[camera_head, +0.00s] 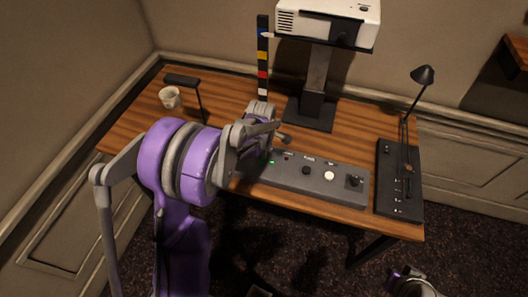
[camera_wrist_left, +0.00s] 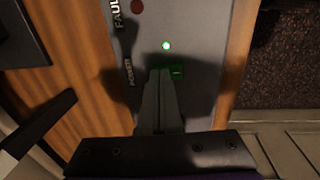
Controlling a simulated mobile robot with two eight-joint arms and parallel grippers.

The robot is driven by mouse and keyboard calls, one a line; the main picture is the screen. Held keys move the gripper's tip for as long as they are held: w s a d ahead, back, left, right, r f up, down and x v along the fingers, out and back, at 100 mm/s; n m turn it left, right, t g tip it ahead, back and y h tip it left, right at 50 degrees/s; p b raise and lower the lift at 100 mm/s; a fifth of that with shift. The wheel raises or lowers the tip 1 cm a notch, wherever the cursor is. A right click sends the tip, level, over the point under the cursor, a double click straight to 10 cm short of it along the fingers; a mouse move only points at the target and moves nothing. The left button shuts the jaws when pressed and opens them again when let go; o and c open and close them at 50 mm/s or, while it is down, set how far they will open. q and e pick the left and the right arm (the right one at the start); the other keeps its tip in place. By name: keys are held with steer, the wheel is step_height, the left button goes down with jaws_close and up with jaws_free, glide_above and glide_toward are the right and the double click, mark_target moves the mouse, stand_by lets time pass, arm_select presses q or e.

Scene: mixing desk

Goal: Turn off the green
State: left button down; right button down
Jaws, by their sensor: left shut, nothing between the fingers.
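The grey control panel (camera_head: 310,180) lies along the front of the desk. In the left wrist view its POWER end (camera_wrist_left: 195,110) shows a lit green light (camera_wrist_left: 166,46) and a green switch (camera_wrist_left: 177,71). The lit green light also shows in the head view (camera_head: 271,162). My left gripper (camera_wrist_left: 160,73) is shut and empty, over the POWER end of the panel. Its fingertips are beside the green switch and overlap its edge in the picture; I cannot tell if they touch it.
A dark fader box (camera_head: 387,205) with a lamp (camera_head: 423,75) stands at the right. Bare desk (camera_head: 350,140) lies behind the panel.

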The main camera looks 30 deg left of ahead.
arm_select(q)
steer(key=shift+w+f+b, duration=0.1)
steer(key=shift+f+b, duration=0.25)
steer(key=shift+b, duration=0.05)
steer(key=shift+s+r, duration=0.15)
steer(key=shift+s, duration=0.05)
